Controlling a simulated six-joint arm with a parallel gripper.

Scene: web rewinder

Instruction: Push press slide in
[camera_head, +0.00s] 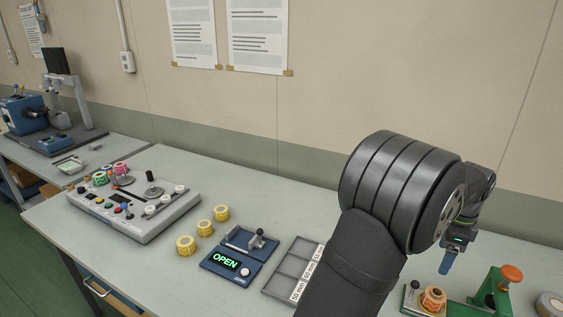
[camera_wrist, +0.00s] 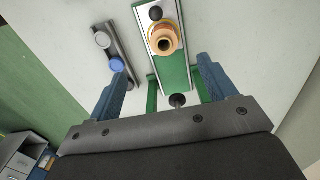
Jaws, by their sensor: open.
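The green press (camera_head: 492,296) stands at the right of the table, with an orange knob (camera_head: 512,273) on top. A slide (camera_head: 408,302) with a black knob (camera_head: 415,284) extends to its left. An orange and yellow roll (camera_head: 433,299) sits on the slide. In the wrist view the slide (camera_wrist: 139,19), its black knob (camera_wrist: 156,13) and the roll (camera_wrist: 163,42) lie beyond my fingertips. My gripper (camera_wrist: 162,68) is open, its blue fingers apart on either side of the green base, apparently above it. In the head view a blue finger of my gripper (camera_head: 447,262) hangs above the roll.
A grey bar (camera_wrist: 128,75) with a white and a blue disc lies beside the press in the wrist view. A grey roll (camera_head: 551,304) is at the right edge. A blue device (camera_head: 212,262) reading OPEN, a labelled tray (camera_head: 278,267) and several yellow rolls (camera_head: 186,245) lie left.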

